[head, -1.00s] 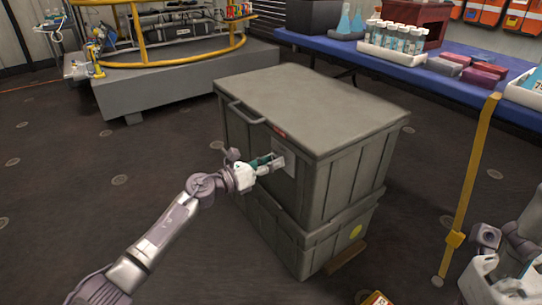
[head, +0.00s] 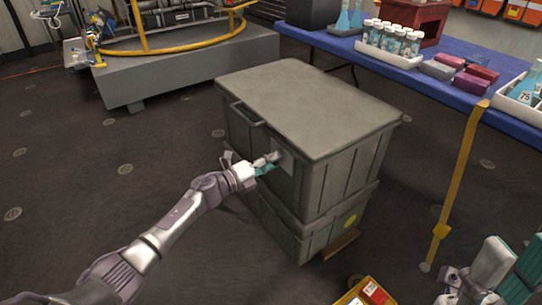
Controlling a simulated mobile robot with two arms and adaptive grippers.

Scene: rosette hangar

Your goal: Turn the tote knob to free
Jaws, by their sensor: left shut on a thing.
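The grey-green tote (head: 345,175) stands on the floor in the middle of the head view, its lid closed. A pale plate (head: 287,160) is on its front left face, below the handle (head: 248,114). My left gripper (head: 268,163) reaches this plate from the left and is shut on the tote knob, which its fingers hide. The knob's setting cannot be read. My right gripper (head: 512,264) is at the bottom right, well away from the tote, with its teal-padded fingers apart and nothing seen between them.
A blue-covered table (head: 420,72) behind the tote bears racks of vials, boxes and flasks. A yellow strap (head: 460,180) hangs from it to the floor. A grey platform (head: 190,70) with a yellow rail stands at the back left. A yellow-and-red box (head: 368,293) is at the bottom edge.

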